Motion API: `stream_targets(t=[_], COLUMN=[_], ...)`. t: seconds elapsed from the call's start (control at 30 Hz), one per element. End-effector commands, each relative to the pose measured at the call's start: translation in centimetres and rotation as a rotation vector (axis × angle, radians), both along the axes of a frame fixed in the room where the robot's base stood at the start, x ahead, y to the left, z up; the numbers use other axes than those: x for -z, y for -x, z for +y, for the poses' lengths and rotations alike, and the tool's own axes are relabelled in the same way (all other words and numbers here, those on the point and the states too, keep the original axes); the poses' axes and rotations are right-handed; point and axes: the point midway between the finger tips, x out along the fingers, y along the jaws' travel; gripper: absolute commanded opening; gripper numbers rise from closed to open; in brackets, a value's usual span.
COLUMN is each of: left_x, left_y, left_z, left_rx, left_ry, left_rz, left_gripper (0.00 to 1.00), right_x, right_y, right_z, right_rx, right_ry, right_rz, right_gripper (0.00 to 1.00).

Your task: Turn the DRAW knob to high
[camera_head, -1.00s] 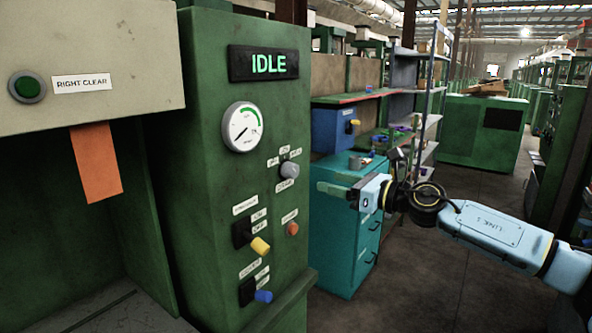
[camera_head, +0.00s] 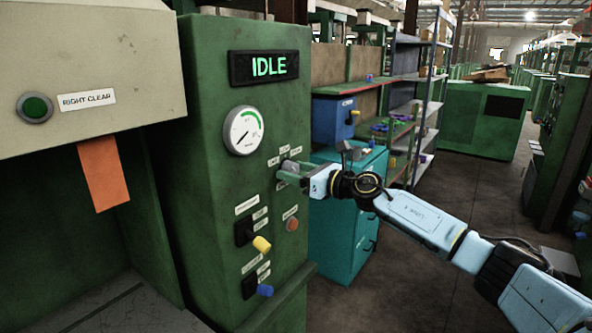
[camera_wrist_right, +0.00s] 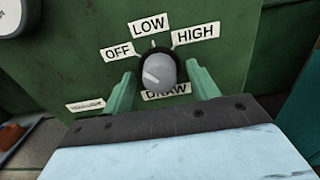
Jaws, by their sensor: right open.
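The grey DRAW knob (camera_wrist_right: 160,70) sits on the green machine panel, with OFF, LOW and HIGH labels fanned above it and a DRAW label below. Its pale pointer line appears angled left, toward the OFF side. My right gripper (camera_wrist_right: 162,88) is open, with one green finger on each side of the knob; I cannot tell whether they touch it. In the head view, my right gripper (camera_head: 286,173) is at the panel and partly hides the knob (camera_head: 290,165). My left gripper is not in view.
A gauge (camera_head: 243,130) and an IDLE display (camera_head: 263,67) are above the knob. A teal cabinet (camera_head: 340,235) stands to the right.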

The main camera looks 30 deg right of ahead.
Motion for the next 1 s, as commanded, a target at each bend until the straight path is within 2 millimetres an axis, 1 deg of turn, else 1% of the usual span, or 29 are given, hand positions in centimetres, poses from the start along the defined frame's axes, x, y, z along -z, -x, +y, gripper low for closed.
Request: stream_targets(t=[0.27, 0.6, 0.87, 1.0], left_x=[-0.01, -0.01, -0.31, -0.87], left_y=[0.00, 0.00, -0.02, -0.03], left_z=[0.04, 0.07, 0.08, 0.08], left_rx=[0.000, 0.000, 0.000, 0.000], left_ry=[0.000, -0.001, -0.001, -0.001], left_rz=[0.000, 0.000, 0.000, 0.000], left_gripper=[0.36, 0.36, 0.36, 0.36], right_x=[0.06, 0.03, -0.04, -0.15], right_y=[-0.12, -0.09, -0.09, -0.09], right_z=[0.06, 0.04, 0.05, 0.06], right_rx=[0.000, 0.000, 0.000, 0.000], right_ry=[0.000, 0.000, -0.026, -0.079], right_rz=[0.001, 0.000, 0.011, 0.033], right_gripper=[0.59, 0.15, 0.15, 0.15])
